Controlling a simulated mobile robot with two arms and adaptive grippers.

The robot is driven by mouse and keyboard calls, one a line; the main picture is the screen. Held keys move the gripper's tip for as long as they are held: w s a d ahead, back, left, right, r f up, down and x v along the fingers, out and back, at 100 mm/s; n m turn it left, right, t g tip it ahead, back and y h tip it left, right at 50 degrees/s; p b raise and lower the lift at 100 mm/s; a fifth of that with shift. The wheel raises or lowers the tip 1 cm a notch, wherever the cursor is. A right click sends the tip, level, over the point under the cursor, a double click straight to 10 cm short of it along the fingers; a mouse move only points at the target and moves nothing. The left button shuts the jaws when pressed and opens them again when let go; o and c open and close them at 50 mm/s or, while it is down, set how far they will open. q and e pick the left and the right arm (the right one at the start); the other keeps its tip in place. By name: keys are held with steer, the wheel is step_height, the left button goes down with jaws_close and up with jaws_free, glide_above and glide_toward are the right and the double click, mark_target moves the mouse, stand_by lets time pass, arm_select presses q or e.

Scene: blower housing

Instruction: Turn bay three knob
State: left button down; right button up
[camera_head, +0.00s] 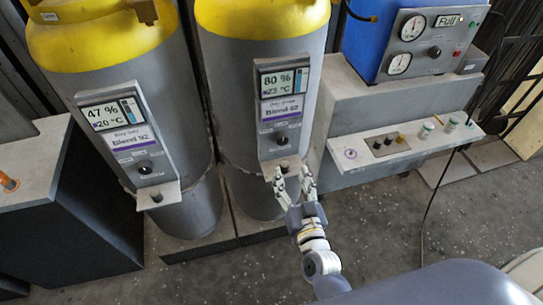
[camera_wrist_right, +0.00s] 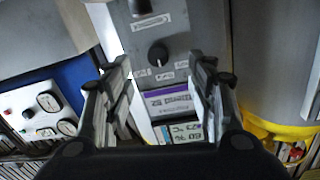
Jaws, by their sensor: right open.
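A grey control panel (camera_head: 283,100) on the right-hand yellow-topped cylinder has a lit display reading 80 % and 23 °C and a purple-striped label. Its small bay line is too small to read for certain. A round black knob (camera_head: 282,140) sits low on this panel. My right gripper (camera_head: 292,175) is open and empty, just below and in front of the panel, apart from the knob. In the right wrist view, the picture is upside down and the knob (camera_wrist_right: 158,54) shows beyond the gap between the open fingers (camera_wrist_right: 160,68). My left gripper is not in view.
A second cylinder on the left carries a similar panel (camera_head: 126,130) reading 47 % and 20 °C, with its own knob (camera_head: 145,167). A small ledge (camera_head: 270,166) juts out below the right panel. A blue unit with gauges (camera_head: 415,45) stands right above a grey shelf (camera_head: 370,158).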

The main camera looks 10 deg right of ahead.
mark_target(283, 142)
steer(key=w, duration=0.7)
steer(key=w+r, duration=0.1)
steer(key=w, duration=0.3)
steer(key=shift+d+p, duration=0.35)
steer(key=shift+d, duration=0.05)
steer(key=shift+c, duration=0.2)
steer(key=c, duration=1)
